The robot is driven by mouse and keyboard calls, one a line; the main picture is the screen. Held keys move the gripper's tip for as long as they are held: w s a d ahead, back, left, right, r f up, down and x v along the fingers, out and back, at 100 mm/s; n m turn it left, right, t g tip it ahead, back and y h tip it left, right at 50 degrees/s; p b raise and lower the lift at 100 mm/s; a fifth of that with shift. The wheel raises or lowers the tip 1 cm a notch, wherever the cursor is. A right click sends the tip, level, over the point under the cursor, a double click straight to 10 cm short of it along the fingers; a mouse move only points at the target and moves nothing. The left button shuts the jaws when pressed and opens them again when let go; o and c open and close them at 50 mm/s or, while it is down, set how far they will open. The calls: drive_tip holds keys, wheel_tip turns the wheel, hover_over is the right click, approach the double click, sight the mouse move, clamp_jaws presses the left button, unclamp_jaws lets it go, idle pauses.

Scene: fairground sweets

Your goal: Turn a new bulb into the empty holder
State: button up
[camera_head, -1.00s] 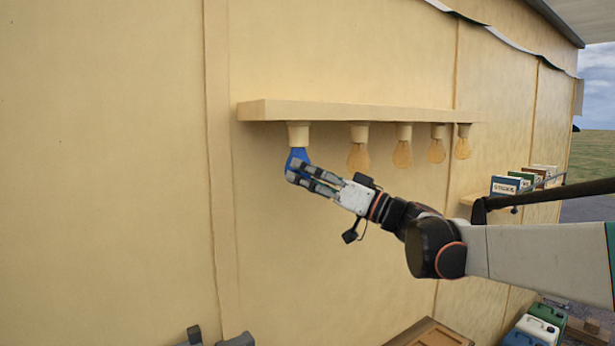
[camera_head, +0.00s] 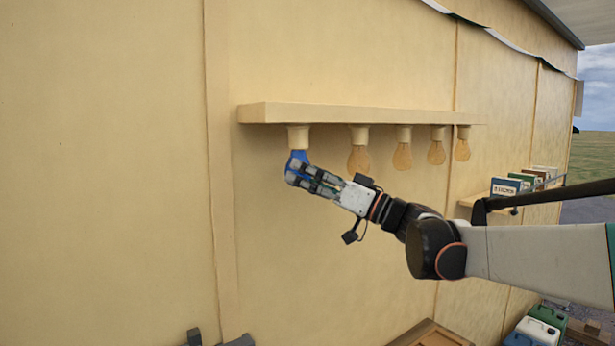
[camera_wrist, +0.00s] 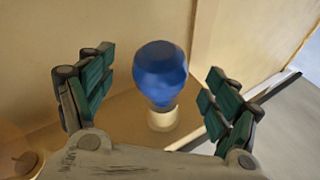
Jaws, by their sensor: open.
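A blue bulb (camera_head: 299,157) hangs below the leftmost cream holder (camera_head: 298,138) under the wall shelf. In the wrist view the bulb (camera_wrist: 160,62) meets the pale holder (camera_wrist: 163,119) and looks in line with it; how deep it sits cannot be told. My gripper (camera_head: 300,177) is at the bulb from the right and below. In the wrist view its two green-padded fingers (camera_wrist: 157,84) stand open on either side of the bulb, with a gap on both sides. In the head view the fingers hide part of the bulb.
The shelf (camera_head: 360,113) carries several more holders with amber bulbs (camera_head: 359,158) to the right of the blue one. A small ledge with boxes (camera_head: 505,187) is further right. Jerrycans (camera_head: 538,330) and a wooden crate (camera_head: 430,334) are below. The wall left of the bulb is clear.

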idle(0.4)
drive_tip(key=shift+a+m+t+h, duration=0.15)
drive_tip(key=shift+m+t+h, duration=0.4)
drive_tip(key=shift+t, duration=0.35)
drive_tip(key=t+h, duration=0.1)
drive_tip(key=m+t+h, duration=0.1)
drive_tip(key=s+m+t+h, duration=0.1)
drive_tip(key=shift+a+r+m+t, duration=0.1)
drive_tip(key=shift+a+m+t, duration=0.2)
drive_tip(key=shift+t, duration=0.1)
drive_tip(key=m+t+h, duration=0.1)
drive_tip(key=t+h, duration=0.1)
drive_tip(key=h, duration=0.1)
drive_tip(key=shift+w+m, duration=0.1)
drive_tip(key=shift+m, duration=0.25)
drive_tip(key=shift+a+m+t+h+p, duration=0.15)
drive_tip(key=shift+m+t+h+p, duration=0.15)
drive_tip(key=shift+m+t+h, duration=0.7)
drive_tip(key=shift+h, duration=0.35)
drive_tip(key=shift+m+h, duration=0.3)
drive_tip(key=shift+h, duration=0.4)
